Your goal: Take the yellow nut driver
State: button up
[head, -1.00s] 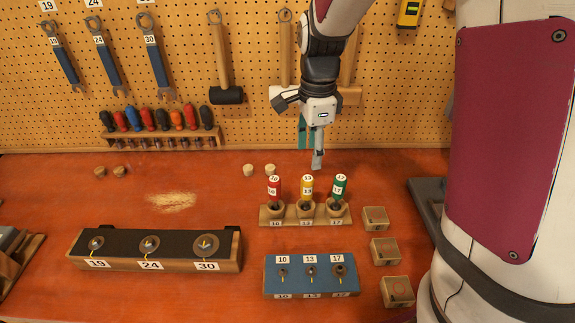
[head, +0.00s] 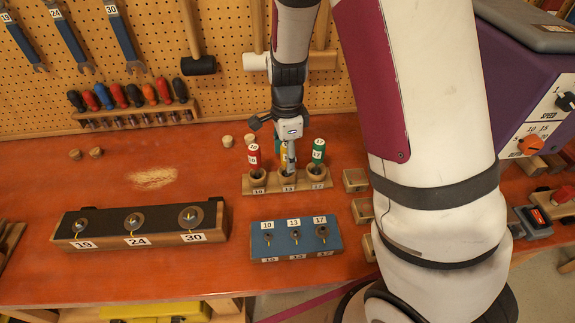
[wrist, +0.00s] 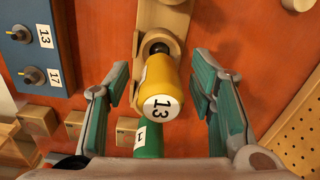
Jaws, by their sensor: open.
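The yellow nut driver (wrist: 162,86), marked 13 on its end, stands in the middle hole of a wooden rack (head: 246,184). My gripper (wrist: 165,100) is open, with one finger on each side of the yellow handle and gaps visible on both sides in the wrist view. In the head view my gripper (head: 288,158) is over the rack and hides most of the yellow driver. The red driver (head: 254,156) stands to its left and the green driver (head: 318,151) to its right. The green driver (wrist: 149,141) also shows in the wrist view, near my gripper's base.
A blue block (head: 258,239) with studs 10, 13 and 17 lies in front of the rack. A dark-topped holder (head: 107,224) marked 19, 24 and 30 is at left. Small wooden boxes (head: 355,179) stand right of the rack. The pegboard (head: 230,95) rises behind.

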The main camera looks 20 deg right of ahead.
jog(key=shift+f, duration=0.95)
grip_shut()
notch_tip(320, 180, up, 10)
jog(key=shift+r, duration=0.1)
